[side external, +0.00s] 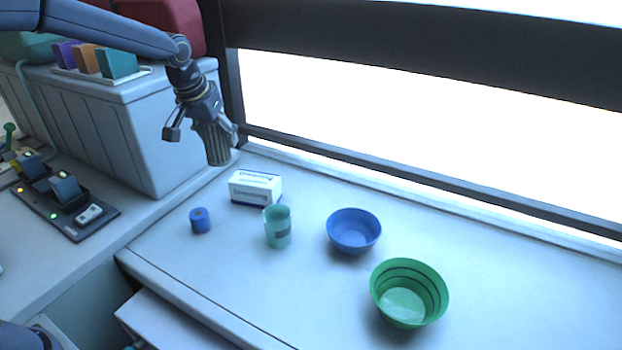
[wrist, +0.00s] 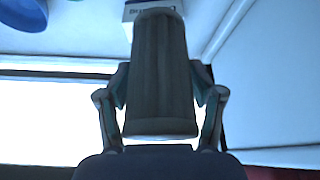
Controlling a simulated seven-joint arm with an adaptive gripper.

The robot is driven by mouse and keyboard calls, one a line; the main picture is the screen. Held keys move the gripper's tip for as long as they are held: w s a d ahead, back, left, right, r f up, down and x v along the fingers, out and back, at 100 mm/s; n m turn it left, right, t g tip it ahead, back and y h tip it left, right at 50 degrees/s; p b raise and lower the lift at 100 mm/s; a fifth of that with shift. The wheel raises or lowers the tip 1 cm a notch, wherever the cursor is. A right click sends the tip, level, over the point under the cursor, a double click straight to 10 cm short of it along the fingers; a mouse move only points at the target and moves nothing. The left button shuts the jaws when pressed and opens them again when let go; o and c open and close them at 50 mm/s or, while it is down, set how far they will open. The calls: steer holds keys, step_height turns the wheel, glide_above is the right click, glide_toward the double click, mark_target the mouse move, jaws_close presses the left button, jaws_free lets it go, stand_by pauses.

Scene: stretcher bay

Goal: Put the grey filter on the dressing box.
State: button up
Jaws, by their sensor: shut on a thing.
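The grey filter (side external: 215,143) is a ribbed cylinder held in my gripper (side external: 208,122), which is shut on it. It hangs tilted in the air, above and to the left of the dressing box in the side view. In the wrist view the filter (wrist: 160,75) fills the middle between the two fingers (wrist: 160,105). The dressing box (side external: 256,188) is white with blue print and stands on the white counter. In the wrist view only part of the box (wrist: 150,8) shows beyond the filter's far end; the rest is hidden.
A teal cup (side external: 278,228) stands just in front of the box. A blue roll (side external: 200,221) is to the left. A blue bowl (side external: 353,231) and a green bowl (side external: 408,294) are to the right. A white cabinet (side external: 160,140) and window frame (side external: 233,80) rise behind.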

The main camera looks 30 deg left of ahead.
steer(key=w+f, duration=0.1)
steer(key=w, duration=0.1)
steer(key=w+f, duration=0.1)
steer(key=w, duration=0.1)
steer(key=w+f, duration=0.1)
steer(key=w, duration=0.2)
steer(key=shift+w+a+f, duration=0.1)
steer(key=shift+a+f, duration=0.05)
steer(key=shift+f, duration=0.25)
steer(key=w+f, duration=0.4)
steer(key=shift+a+f, duration=0.1)
steer(key=shift+f, duration=0.25)
steer(key=shift+w+f, duration=0.15)
steer(key=shift+f, duration=1.55)
steer(key=shift+f, duration=0.1)
steer(key=o, duration=1.3)
steer(key=shift+o, duration=0.2)
